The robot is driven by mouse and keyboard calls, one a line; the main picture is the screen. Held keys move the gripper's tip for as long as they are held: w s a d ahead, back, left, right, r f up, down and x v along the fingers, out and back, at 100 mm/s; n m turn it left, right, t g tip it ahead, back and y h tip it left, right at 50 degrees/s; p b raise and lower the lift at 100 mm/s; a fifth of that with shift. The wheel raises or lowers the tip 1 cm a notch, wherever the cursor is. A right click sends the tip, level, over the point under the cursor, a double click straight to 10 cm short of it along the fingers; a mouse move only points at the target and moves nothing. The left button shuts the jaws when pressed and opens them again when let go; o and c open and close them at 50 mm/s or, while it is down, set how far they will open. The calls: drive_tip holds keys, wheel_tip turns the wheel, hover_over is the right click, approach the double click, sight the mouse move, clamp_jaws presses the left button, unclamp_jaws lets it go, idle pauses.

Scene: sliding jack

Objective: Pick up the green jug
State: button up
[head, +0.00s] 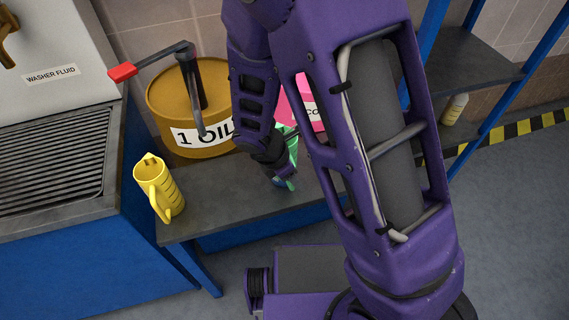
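Small green parts, apparently the green jug (293,149), show in the head view on the grey bench, just behind and to the right of my wrist. Most of it is hidden by my arm. My gripper (284,180) points down at the bench in front of the green parts. It overlaps them in the picture, and I cannot tell whether it touches them. The fingers are small and partly hidden, so their opening is unclear.
A yellow jug (160,187) stands at the bench's left end. A yellow oil drum (165,105) with a red-handled crank pump (185,70) is behind it. A pink container (300,102) stands partly behind my arm. A washer-fluid unit (55,110) borders the left; blue shelving (465,60) is right.

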clamp_jaws()
idle(1.4)
